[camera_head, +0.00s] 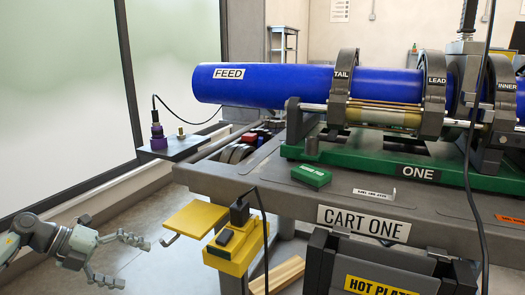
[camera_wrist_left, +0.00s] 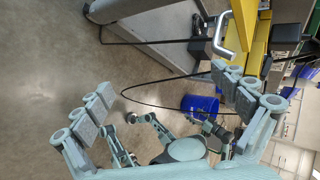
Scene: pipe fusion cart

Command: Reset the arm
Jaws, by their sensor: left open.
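My left gripper (camera_head: 135,262) comes in low at the left of the head view. Its fingers are spread apart with nothing between them, and it points right toward the cart's left side. In the left wrist view, the open fingers (camera_wrist_left: 162,80) show with grey floor between them. The yellow bracket (camera_head: 193,219) with its grey handle is to the right of and a little above the fingertips, apart from them. My right gripper cannot be made out in either view.
Cart One (camera_head: 235,180) carries a blue FEED pipe (camera_head: 270,86) in clamps on a green base. A yellow box (camera_head: 236,252) hangs at its left side. Black cables hang down the front. A blue bin (camera_wrist_left: 200,105) shows in the wrist view. Open floor (camera_head: 150,205) lies left of the cart.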

